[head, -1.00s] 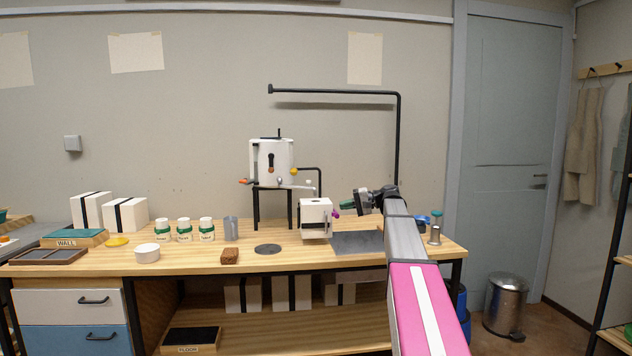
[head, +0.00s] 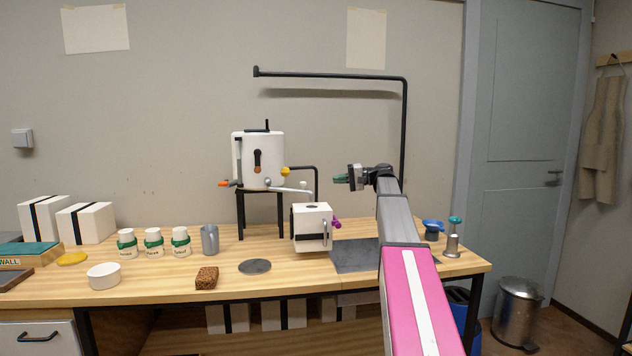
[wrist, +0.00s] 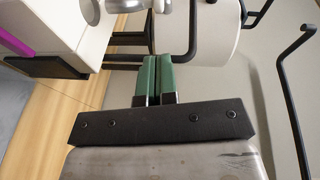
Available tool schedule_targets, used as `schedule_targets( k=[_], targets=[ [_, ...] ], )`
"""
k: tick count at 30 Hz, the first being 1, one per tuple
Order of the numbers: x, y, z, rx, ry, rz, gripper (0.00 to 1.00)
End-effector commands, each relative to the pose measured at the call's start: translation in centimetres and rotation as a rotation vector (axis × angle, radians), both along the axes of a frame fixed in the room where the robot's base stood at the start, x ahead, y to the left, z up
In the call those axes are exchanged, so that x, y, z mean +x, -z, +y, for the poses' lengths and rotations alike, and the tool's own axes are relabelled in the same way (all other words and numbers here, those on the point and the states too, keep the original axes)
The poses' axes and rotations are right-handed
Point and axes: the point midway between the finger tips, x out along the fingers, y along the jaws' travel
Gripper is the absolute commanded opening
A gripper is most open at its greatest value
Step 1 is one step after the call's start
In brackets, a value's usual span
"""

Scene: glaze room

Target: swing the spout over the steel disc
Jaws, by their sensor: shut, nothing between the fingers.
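The spout (head: 290,189) is a thin grey arm on the front of the white tank (head: 262,160). It points right, its end above a white box (head: 312,228) and away from the steel disc. A pale knob (head: 304,185) stands near its outer end. The steel disc (head: 255,266) lies flat and bare on the bench, left of the box. My gripper (head: 340,179) is right of the spout's end, apart from it, green fingers pointing left. In the wrist view its fingers (wrist: 155,75) are together and empty, with the tank (wrist: 208,30) beyond.
A black pipe (head: 330,74) rises behind the bench and runs left above the tank. A magenta knob (head: 337,223) sticks out of the box below my gripper. A brown sponge-like block (head: 207,278), grey cup (head: 210,239) and several jars stand left of the disc.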

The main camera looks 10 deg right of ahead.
Motion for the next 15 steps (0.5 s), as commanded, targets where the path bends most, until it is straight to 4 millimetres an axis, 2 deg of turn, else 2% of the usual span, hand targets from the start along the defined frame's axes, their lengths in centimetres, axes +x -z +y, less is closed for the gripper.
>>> schedule_targets(
  k=[5, 15],
  targets=[
    [0.4, 0.2, 1.7, 0.0, -0.002, 0.0, 0.0],
    [1.8, 0.9, 7.1, -0.001, -0.002, 0.001, 0.0]
  ],
)
